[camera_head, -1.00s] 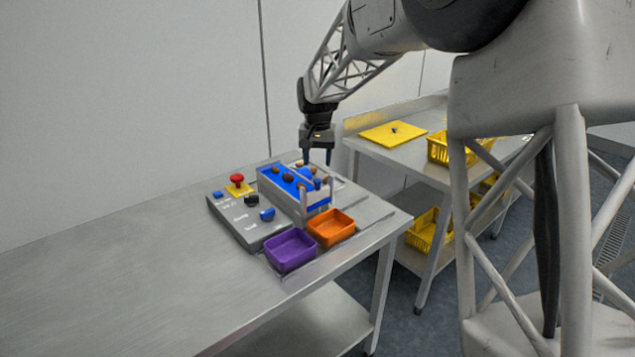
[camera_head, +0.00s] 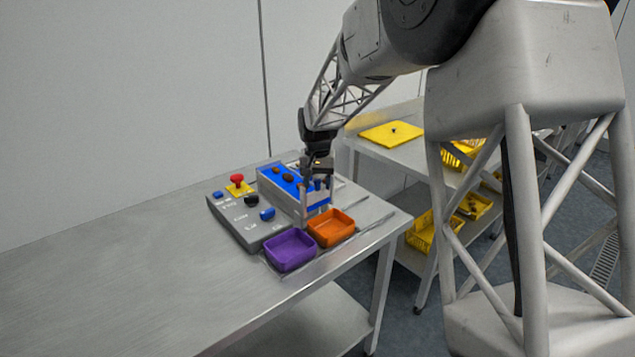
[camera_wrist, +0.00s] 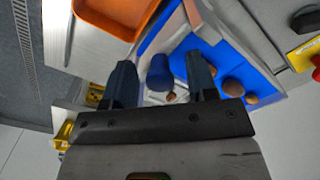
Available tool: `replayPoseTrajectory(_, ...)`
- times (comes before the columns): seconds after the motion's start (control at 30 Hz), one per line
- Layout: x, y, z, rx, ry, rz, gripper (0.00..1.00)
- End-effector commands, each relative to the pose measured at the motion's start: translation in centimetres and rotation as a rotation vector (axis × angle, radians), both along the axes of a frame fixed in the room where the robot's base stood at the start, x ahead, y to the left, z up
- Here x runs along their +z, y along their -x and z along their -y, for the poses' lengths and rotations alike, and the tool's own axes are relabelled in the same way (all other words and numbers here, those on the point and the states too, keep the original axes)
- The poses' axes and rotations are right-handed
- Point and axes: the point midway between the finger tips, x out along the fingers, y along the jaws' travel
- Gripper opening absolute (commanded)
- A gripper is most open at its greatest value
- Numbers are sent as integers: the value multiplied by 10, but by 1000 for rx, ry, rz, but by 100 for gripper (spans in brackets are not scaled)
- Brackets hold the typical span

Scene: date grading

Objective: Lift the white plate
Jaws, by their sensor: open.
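The blue-topped grading machine (camera_head: 272,180) stands on the metal table, with brown dates on its blue bed. A blue knob (camera_wrist: 159,73) shows between my fingers in the wrist view. Pale surface, possibly the white plate (camera_wrist: 153,98), shows beside the knob; its outline is mostly hidden. My gripper (camera_head: 317,187) is open, pointing down at the right end of the machine. In the wrist view, its two dark fingers (camera_wrist: 161,78) stand on either side of the knob, with gaps visible. I cannot tell how high the fingertips are against the knob.
A purple bin (camera_head: 290,250) and an orange bin (camera_head: 331,228) stand in front of the machine. A grey control box (camera_head: 243,222) with a red button (camera_head: 237,180) adjoins its left side. The left table is clear.

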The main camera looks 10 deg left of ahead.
Motion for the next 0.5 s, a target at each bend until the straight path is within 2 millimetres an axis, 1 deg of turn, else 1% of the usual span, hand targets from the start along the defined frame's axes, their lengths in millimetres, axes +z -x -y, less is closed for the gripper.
replayPoseTrajectory(0.2,0,0,0,0,0,0,52)
replayPoseTrajectory(0.27,0,0,0,0,0,0,45)
replayPoseTrajectory(0.5,0,0,0,0,0,0,8)
